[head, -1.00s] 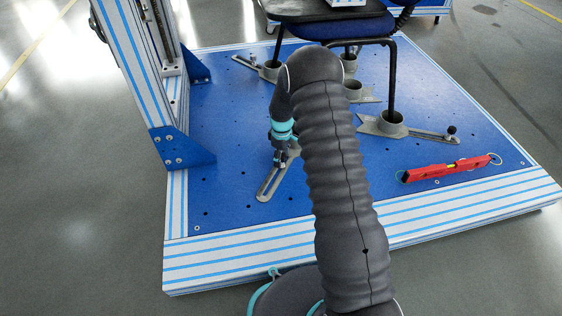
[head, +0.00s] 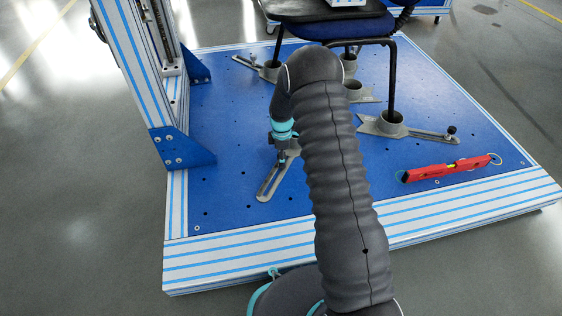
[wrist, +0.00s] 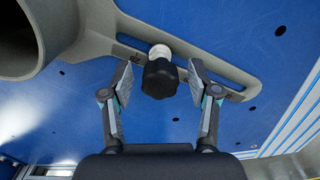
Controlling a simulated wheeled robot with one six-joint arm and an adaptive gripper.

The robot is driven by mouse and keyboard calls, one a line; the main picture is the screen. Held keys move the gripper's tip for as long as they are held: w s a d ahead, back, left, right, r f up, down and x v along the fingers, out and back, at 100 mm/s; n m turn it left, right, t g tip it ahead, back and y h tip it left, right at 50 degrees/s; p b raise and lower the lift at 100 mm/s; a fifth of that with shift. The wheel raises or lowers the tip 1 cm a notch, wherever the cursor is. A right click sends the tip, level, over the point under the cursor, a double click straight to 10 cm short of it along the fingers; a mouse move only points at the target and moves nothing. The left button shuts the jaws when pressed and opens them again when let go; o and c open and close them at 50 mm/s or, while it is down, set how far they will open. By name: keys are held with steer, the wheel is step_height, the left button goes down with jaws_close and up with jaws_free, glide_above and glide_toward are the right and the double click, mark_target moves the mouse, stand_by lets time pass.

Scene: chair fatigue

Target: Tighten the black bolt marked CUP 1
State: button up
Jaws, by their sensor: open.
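A black bolt knob (wrist: 160,79) with a pale round part behind it stands at the slot of a grey slotted bracket (wrist: 225,72) in the wrist view. My gripper (wrist: 160,84) is open, with one finger on each side of the knob. Gaps show between both fingers and the knob. A grey cup (wrist: 45,40) joins the bracket at the upper left. In the head view my gripper (head: 283,155) is low over the same bracket (head: 268,188), and my arm hides the cup. No CUP 1 marking is readable.
The blue base plate (head: 225,190) has small holes. Another bracket with a cup (head: 390,122) and bolt knob (head: 452,130) lies to the right, beside a chair leg (head: 391,85). A red spirit level (head: 445,168) lies at the front right. A striped frame post (head: 130,70) stands left.

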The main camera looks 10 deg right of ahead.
steer(key=n, duration=0.4)
stand_by(0.3)
jaws_close()
steer(key=shift+m, duration=2)
steer(key=m, duration=0.4)
